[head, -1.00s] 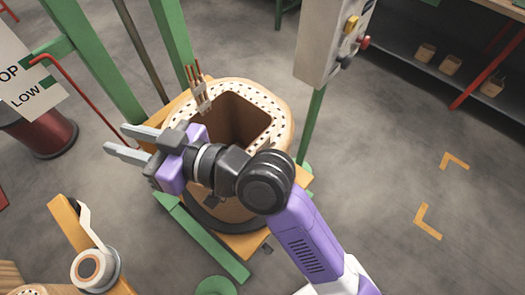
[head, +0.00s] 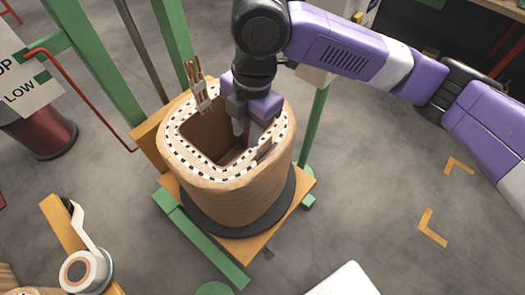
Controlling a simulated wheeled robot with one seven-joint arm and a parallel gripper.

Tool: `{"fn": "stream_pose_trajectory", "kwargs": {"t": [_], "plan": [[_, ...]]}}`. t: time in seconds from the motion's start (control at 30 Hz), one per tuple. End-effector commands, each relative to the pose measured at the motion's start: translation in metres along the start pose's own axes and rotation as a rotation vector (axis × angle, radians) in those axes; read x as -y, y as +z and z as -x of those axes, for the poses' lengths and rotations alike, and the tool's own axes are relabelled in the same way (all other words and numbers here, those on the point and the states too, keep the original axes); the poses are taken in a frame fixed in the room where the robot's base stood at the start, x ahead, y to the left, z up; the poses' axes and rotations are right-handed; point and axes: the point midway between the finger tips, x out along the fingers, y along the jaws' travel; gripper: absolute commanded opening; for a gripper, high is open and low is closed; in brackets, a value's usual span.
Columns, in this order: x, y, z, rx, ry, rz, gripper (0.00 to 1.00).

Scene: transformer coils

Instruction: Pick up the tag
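A wooden coil (head: 225,200) stands upright, with a ring of black-and-white spacers around its square opening. I cannot clearly pick out the tag. A small tan-grey piece (head: 265,146) at the right front of the coil's top rim may be the tag, but its shape is partly hidden. My gripper (head: 246,133) points down over the right side of the coil's opening, close to this piece. One grey finger shows; the other is hidden or hard to separate from the purple gripper parts. I see nothing clearly held.
Copper leads (head: 197,85) stick up from the coil's back rim. Green posts (head: 105,75) and a red bent rod (head: 85,100) stand at the left. A white tape roll (head: 83,271) sits at lower left. The floor at right is open, with orange corner marks (head: 433,228).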

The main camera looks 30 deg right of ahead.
Motion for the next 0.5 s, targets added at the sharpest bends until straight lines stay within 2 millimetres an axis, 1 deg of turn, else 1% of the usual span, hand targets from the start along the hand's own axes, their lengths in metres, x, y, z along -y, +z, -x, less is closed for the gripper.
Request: {"fn": "stream_pose_trajectory", "kwargs": {"t": [0.03, 0.13, 0.23, 0.5], "plan": [[0.006, 0.015, 0.002, 0.040, -0.029, 0.005, 0.29], [0.015, 0.030, 0.004, 0.083, -0.069, 0.012, 0.29], [0.019, 0.037, -0.001, 0.097, -0.085, 0.013, 0.29], [0.021, 0.040, -0.027, 0.097, -0.084, 0.014, 0.29]]}}
